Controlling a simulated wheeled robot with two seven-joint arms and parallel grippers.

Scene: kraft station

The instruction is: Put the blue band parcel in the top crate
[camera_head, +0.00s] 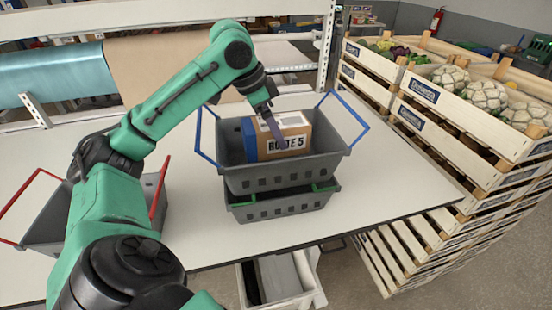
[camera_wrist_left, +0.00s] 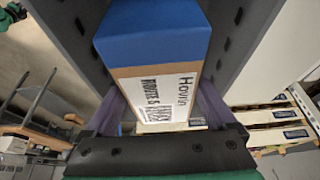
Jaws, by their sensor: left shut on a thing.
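The blue band parcel (camera_head: 290,140) is a brown carton with a blue end and "ROUTE 5" on its side. It sits within the walls of the top crate (camera_head: 285,170), a grey crate with blue handles; whether it touches the crate floor is hidden. My left gripper (camera_head: 274,127) reaches down from above and is shut on the parcel. In the left wrist view the parcel (camera_wrist_left: 150,40) lies between the two fingers (camera_wrist_left: 165,112), its blue end away from the gripper, with grey crate walls on both sides. My right gripper is not in view.
The top crate stands on a lower grey crate with green handles (camera_head: 280,207) on the white table (camera_head: 385,190). A grey crate with red handles (camera_head: 45,232) is at the left, partly behind my arm. Wooden produce crates (camera_head: 440,110) stand at the right.

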